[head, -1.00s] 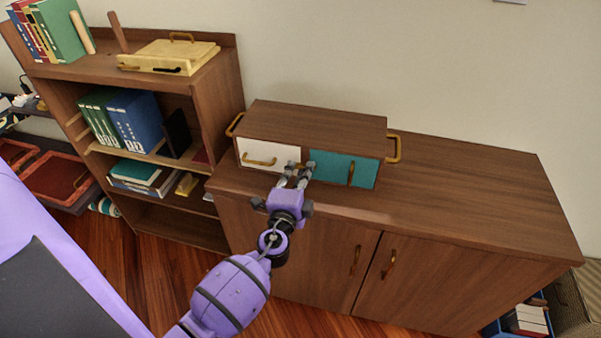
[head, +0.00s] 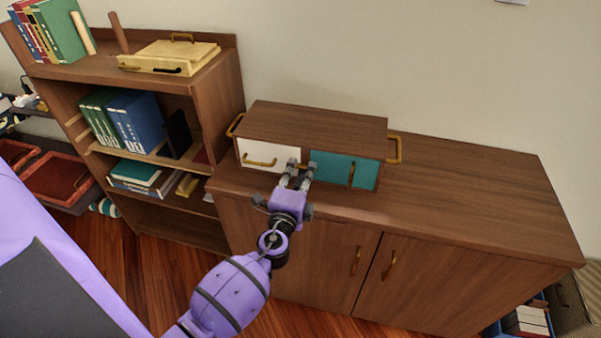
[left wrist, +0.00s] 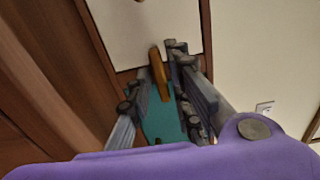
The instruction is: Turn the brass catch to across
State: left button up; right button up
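The brass catch (left wrist: 158,68) is a small bar on the front of the wooden box, by the seam between the white panel (head: 262,153) and the teal door (head: 335,169). It appears to lie sideways across that seam. In the head view only a bit of it shows between the fingertips. My left gripper (head: 302,166) is at the box front with its fingers spread on either side of the catch. In the left wrist view, narrow gaps seem to separate the fingers from the bar; contact is hard to tell. My right gripper is not in view.
The box (head: 315,122) stands on a low wooden cabinet (head: 460,190), whose top is clear to the right. Brass handles sit on the white panel, the teal door and the box's sides. A bookshelf (head: 220,95) with books and a cream box (head: 170,53) stands at the left.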

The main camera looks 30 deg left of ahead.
pick_arm(q)
jog(key=shift+o, duration=0.4)
jog(key=v, duration=1.2)
jog(key=shift+f, duration=0.15)
